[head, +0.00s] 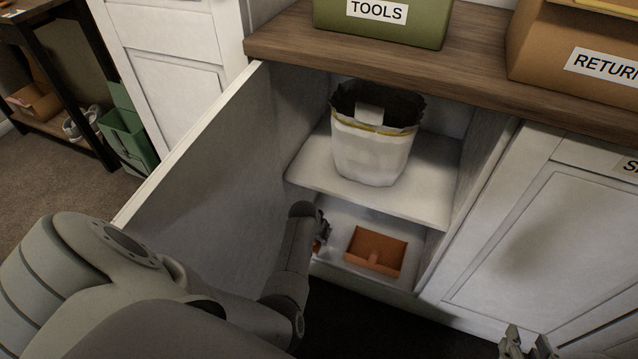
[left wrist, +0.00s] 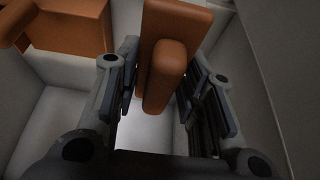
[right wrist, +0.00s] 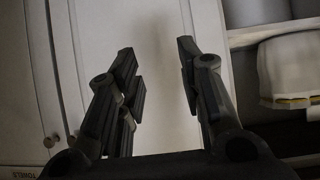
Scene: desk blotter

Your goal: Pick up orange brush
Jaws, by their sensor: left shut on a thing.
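The orange brush (left wrist: 168,72) shows in the left wrist view with its handle between the fingers of my left gripper (left wrist: 162,92). My left gripper (head: 323,232) is shut on it inside the lower compartment of the open cabinet. In the head view only a sliver of the brush shows beside the gripper; the arm and fingers hide most of it. My right gripper (head: 527,346) is at the lower right edge of the head view, in front of the closed cabinet door. In the right wrist view its fingers (right wrist: 158,75) are apart with nothing between them.
An orange dustpan (head: 376,251) lies on the cabinet floor, right of my left gripper. A shelf (head: 300,172) with a lined white bin (head: 370,150) is just above. The open door (head: 200,165) stands left of my left arm. The right cabinet door (head: 535,240) is closed.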

